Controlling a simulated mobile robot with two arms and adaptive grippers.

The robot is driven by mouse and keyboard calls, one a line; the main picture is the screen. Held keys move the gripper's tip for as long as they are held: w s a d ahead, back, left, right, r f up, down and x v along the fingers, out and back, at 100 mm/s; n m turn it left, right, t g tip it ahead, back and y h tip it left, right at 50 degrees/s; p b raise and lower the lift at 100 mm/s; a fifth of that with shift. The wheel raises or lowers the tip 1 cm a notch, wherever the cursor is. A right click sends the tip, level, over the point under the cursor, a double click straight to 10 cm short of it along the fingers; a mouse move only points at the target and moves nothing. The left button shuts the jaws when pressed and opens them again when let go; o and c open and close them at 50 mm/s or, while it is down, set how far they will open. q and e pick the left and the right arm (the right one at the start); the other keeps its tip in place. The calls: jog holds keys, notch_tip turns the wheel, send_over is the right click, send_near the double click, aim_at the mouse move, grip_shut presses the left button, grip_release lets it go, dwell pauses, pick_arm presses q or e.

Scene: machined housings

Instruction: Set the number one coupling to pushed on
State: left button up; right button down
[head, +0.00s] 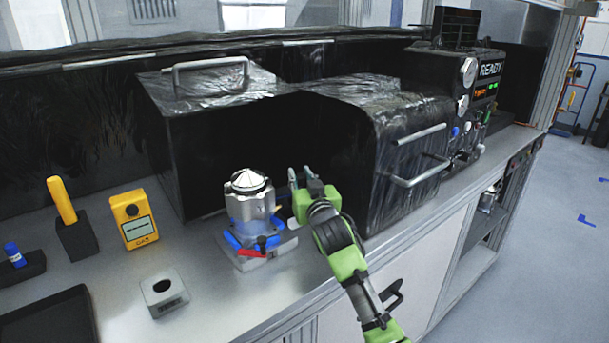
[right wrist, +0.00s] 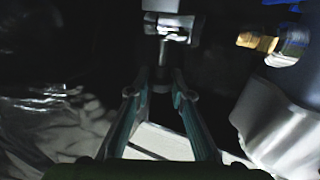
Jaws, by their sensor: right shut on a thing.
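My right gripper (head: 299,174) reaches in from the lower right, just right of the silver machined housing (head: 250,205), in front of the dark box opening. In the right wrist view the fingers (right wrist: 160,78) are closed around a slim stem below a silver coupling piece (right wrist: 172,30); the contact is dark. The housing (right wrist: 280,125) stands at the right of that view, with a brass fitting (right wrist: 258,42) above it. No number marking is readable on the coupling. In the head view the gripper hides the held piece. My left gripper is not in view.
A yellow gas meter (head: 134,220), a small grey block with a hole (head: 164,292) and a yellow-handled holder (head: 62,200) stand on the left of the bench.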

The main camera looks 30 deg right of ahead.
jog(key=a, duration=0.3)
jog(key=shift+s+a, duration=0.15)
jog(key=shift+a, duration=0.25)
jog(key=c, duration=1.8)
grip_release()
jog(key=shift+c, duration=0.2)
jog(key=shift+d, duration=0.1)
jog(key=v, duration=1.2)
